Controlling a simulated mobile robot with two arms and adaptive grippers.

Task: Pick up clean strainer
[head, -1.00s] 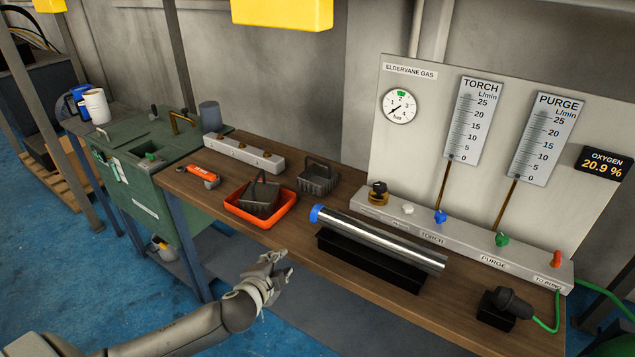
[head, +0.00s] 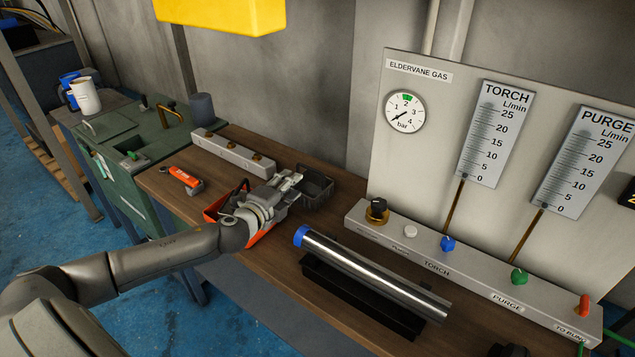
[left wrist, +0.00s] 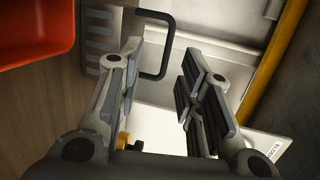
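A dark grey strainer (head: 318,186) with a handle stands on the bench, right of the orange-red tray (head: 262,236). In the left wrist view, the strainer's slotted side (left wrist: 97,42) and black handle (left wrist: 168,45) show beyond the fingers, partly hidden by one finger. My left gripper (head: 290,182) is open and empty, just left of this strainer and above the tray. Its two spread fingers show in the left wrist view (left wrist: 157,92). The gripper hides most of the tray and the other strainer (head: 240,192) in it. My right gripper is not in view.
A steel tube (head: 372,274) with a blue cap lies on a black stand in front. An orange tool (head: 182,177) and a light block (head: 234,153) lie left. The gas panel's valve base (head: 470,266) stands right. Bare bench (head: 268,268) shows before the tray.

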